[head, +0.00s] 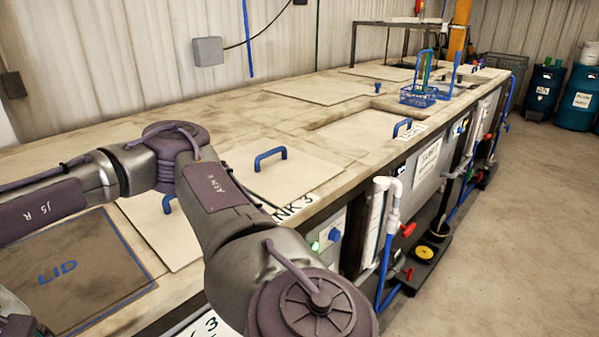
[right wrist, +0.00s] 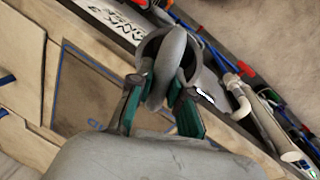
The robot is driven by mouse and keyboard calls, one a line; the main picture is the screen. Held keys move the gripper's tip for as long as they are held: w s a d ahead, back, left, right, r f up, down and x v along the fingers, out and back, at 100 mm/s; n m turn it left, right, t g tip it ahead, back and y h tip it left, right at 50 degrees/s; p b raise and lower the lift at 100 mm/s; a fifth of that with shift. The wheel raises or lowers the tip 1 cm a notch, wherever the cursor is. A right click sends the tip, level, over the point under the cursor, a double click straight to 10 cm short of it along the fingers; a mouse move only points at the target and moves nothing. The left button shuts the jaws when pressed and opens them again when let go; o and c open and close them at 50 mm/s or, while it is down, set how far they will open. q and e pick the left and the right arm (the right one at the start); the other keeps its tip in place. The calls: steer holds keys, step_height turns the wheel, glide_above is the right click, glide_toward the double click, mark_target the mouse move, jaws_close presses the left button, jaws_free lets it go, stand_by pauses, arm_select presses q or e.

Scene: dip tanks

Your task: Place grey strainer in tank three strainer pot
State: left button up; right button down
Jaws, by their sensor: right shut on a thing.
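In the right wrist view my right gripper (right wrist: 160,100), with green pads, is shut on a grey piece with a loop-like handle, the grey strainer (right wrist: 168,65). A dark rounded rim (right wrist: 205,80) curves around behind it; I cannot tell whether it is the strainer's body or a pot. The gripper is above the tank edge, near the tank three label (right wrist: 122,20). No strainer pot is clearly recognisable. My left gripper is not in view.
White pipes (head: 393,205) and red valve handles (head: 408,229) stick out from the tank front. A blue wire basket (head: 418,97) stands farther along the tanks. The floor at right is clear.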

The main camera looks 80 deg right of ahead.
steer(key=s+a+f+n, duration=0.2)
steer(key=a+f+n, duration=0.1)
steer(key=f, duration=0.9)
steer(key=shift+s+a+f+n+t, duration=0.2)
steer(key=shift+a+n+t, duration=0.1)
steer(key=shift+n+t, duration=0.15)
